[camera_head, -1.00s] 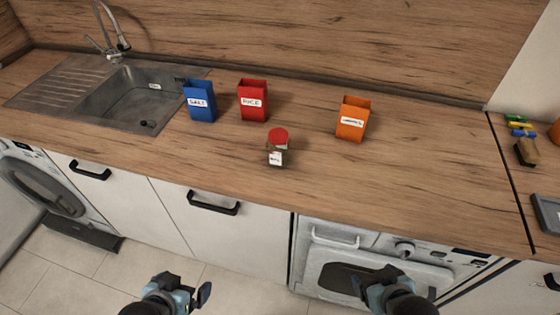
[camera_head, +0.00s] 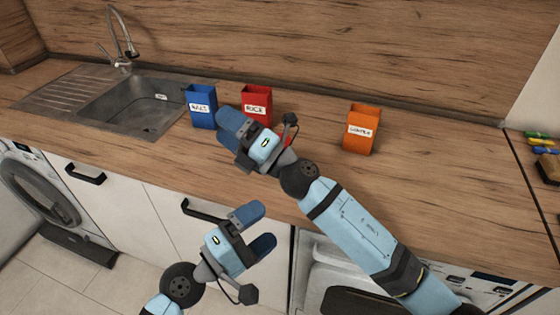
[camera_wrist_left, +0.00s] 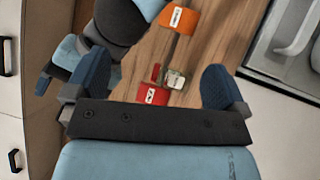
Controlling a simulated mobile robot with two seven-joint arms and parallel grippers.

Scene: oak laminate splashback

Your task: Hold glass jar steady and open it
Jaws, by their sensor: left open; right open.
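The glass jar with a red lid is mostly hidden behind my right wrist in the head view; only a sliver of its red lid (camera_head: 288,141) shows. In the left wrist view the jar (camera_wrist_left: 175,79) stands on the worktop, seen beyond and between my left fingers. My left gripper (camera_head: 263,229) is open and empty in front of the cabinets, apart from the jar; its fingers also frame the left wrist view (camera_wrist_left: 156,66). My right gripper (camera_head: 226,131) is open over the worktop, pointing left, in front of the red box. Contact between the right gripper and jar cannot be told.
A blue salt box (camera_head: 201,106), a red rice box (camera_head: 257,101) and an orange box (camera_head: 361,130) stand along the back of the worktop (camera_head: 440,160). The sink (camera_head: 135,105) is at the left. The worktop right of the orange box is clear.

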